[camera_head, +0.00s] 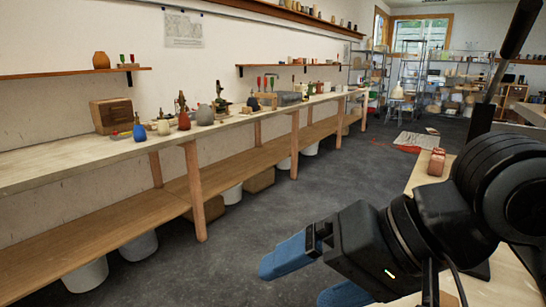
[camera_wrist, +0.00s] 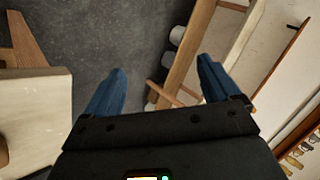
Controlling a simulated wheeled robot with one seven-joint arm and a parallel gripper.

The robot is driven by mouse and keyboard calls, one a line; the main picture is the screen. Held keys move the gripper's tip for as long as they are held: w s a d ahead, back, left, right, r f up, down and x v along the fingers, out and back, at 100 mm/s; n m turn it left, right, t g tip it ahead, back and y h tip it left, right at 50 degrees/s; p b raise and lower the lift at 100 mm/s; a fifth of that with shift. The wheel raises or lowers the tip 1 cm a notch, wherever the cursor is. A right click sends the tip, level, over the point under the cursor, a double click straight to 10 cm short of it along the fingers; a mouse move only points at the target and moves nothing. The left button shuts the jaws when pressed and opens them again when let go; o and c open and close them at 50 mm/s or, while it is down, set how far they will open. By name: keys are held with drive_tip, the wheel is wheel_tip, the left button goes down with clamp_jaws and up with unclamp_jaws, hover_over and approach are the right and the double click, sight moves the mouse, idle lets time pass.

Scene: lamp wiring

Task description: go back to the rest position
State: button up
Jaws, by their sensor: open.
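My gripper (camera_head: 305,277) is at the lower middle of the head view, with two blue fingers set apart over the dark floor. In the wrist view my gripper (camera_wrist: 160,88) also shows its blue fingers spread wide, with nothing between them but floor and part of a wooden frame beyond. It is open and empty. My black arm comes in from the right side of the head view.
A long workbench (camera_head: 235,123) with vases and tools runs along the left wall. White buckets (camera_head: 86,274) stand under its lower shelf. A wooden table (camera_head: 500,281) with a small red object (camera_head: 436,162) is at the right. The grey floor (camera_head: 262,218) between is clear.

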drive_tip(key=w+a+r+t+y, duration=0.2)
drive_tip(key=a+r+t+y, duration=0.2)
drive_tip(key=a+r+y, duration=0.15)
drive_tip(key=s+d+f+m+t+h, duration=0.4)
drive_tip(key=s+d+f+t+h, duration=0.15)
drive_tip(key=f, duration=0.35)
drive_tip(key=s+d+f+m+t+h, duration=0.45)
drive_tip(key=s+d+f+h, duration=0.2)
drive_tip(key=f, duration=0.35)
drive_tip(key=s+d+f+n+g+h, duration=0.1)
drive_tip(key=s+d+n, duration=0.3)
drive_tip(key=s, duration=0.5)
drive_tip(key=s+d+f+n+g+h, duration=0.1)
drive_tip(key=s+d+n, duration=0.4)
drive_tip(key=s, duration=0.5)
drive_tip(key=shift+s+d+f, duration=0.3)
drive_tip(key=shift+d+f, duration=0.05)
drive_tip(key=shift+d, duration=0.5)
drive_tip(key=shift+o, duration=0.3)
